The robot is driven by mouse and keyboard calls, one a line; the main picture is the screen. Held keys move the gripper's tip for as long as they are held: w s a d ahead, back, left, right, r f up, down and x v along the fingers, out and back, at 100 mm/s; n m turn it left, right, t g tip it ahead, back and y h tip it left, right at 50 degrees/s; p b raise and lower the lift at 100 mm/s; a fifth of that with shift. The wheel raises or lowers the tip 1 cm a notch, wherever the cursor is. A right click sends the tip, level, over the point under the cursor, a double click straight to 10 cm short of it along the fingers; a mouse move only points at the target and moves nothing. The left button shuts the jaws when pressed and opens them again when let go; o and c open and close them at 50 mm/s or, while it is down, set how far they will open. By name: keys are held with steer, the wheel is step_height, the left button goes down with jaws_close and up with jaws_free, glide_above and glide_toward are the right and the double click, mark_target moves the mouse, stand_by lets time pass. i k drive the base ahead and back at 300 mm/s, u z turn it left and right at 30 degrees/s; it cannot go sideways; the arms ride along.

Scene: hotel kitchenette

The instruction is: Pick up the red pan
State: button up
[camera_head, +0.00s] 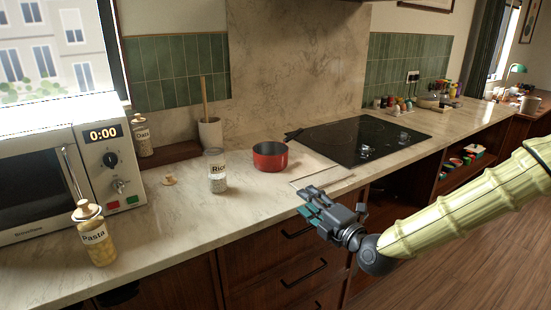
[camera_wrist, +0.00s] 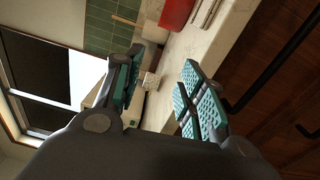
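The red pan (camera_head: 270,156) stands upright on the marble counter, left of the black cooktop. Its dark handle (camera_head: 293,134) points back and to the right. My gripper (camera_head: 312,205) is in front of the counter's front edge, to the right of the pan and nearer the camera, apart from it. In the wrist view part of the red pan (camera_wrist: 176,14) shows at the top edge, cut off. There my gripper (camera_wrist: 160,85) has its two teal-padded fingers spread apart, with nothing held between them.
A Rice jar (camera_head: 218,172) stands just left of the pan. A Pasta jar (camera_head: 93,235) and microwave (camera_head: 50,180) are farther left. The cooktop (camera_head: 365,139) lies to the right. Drawers with handles (camera_head: 304,272) are below the counter. The counter in front of the pan is clear.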

mark_target(269, 157)
steer(key=u, duration=0.05)
steer(key=i, duration=1)
steer(key=z, duration=0.05)
